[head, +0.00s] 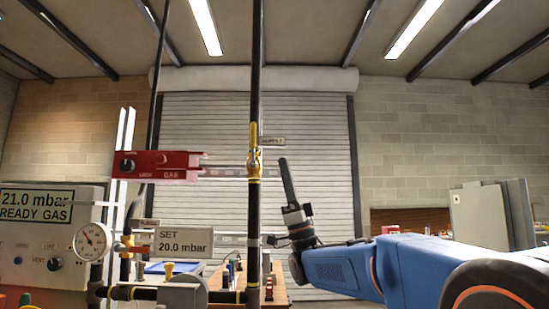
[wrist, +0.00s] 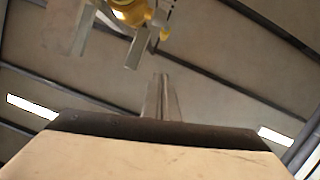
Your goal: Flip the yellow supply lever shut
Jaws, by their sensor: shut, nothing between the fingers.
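The yellow supply lever (head: 254,135) stands upright, in line with the dark vertical pipe, above its brass-yellow valve body (head: 254,164). A small supply tag (head: 271,141) sits just right of it. My gripper (head: 285,163) points up, to the right of the pipe, with its tips near the height of the valve body and below the lever's top. A gap shows between the gripper and the valve in the picture. In the wrist view the shut, empty fingers (wrist: 161,80) point toward the upper middle, and yellow valve parts (wrist: 131,10) show at the top edge, cut off.
A red gas lock bracket (head: 160,165) reaches toward the pipe from the left. A gauge (head: 91,241), a set-pressure sign (head: 183,243) and a control box (head: 48,235) stand lower left. A workbench (head: 277,290) lies behind. Space right of the pipe looks open.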

